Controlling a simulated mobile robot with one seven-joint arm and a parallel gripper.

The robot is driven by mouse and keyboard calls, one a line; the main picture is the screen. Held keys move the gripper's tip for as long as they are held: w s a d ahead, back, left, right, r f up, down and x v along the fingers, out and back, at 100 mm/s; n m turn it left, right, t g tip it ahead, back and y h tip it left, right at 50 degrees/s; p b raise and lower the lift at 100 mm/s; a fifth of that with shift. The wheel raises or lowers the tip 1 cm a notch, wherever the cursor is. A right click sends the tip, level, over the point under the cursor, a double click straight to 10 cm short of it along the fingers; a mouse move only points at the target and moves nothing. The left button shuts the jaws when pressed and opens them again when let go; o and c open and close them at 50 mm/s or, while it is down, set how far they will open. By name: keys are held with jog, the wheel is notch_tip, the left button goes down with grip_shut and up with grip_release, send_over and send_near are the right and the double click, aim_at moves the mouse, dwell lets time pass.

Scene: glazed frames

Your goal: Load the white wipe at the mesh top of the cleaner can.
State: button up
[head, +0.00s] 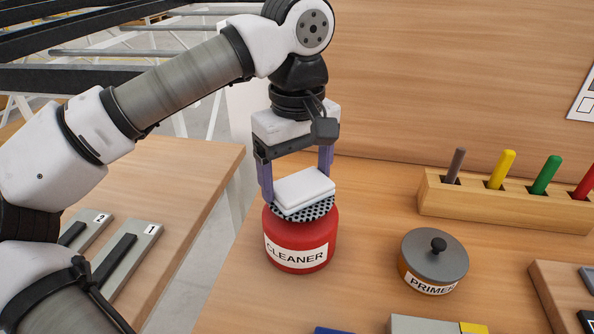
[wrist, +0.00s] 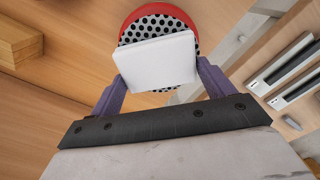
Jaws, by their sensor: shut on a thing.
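The red cleaner can (head: 302,245) stands upright on the wooden table, its label facing me. Its dark perforated mesh top (head: 318,212) shows under the white wipe (head: 304,188), a folded square pad. My gripper (head: 297,187) is over the can with its purple fingers shut on the wipe. In the wrist view, the wipe (wrist: 158,62) lies between the fingertips and covers part of the mesh (wrist: 160,24). The red rim (wrist: 128,17) shows around it. The wipe is over the mesh; whether it touches the mesh I cannot tell.
A primer can (head: 434,258) with a dark knobbed lid stands to the right. A wooden rack (head: 476,205) with coloured sticks is behind it. A grey and yellow object (head: 430,326) shows at the front edge. A second table (head: 170,170) with numbered plates is at left.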

aim_at(297, 180)
jog(key=shift+r+p, duration=2.55)
jog(key=shift+r, duration=0.8)
jog(key=shift+f, duration=0.1)
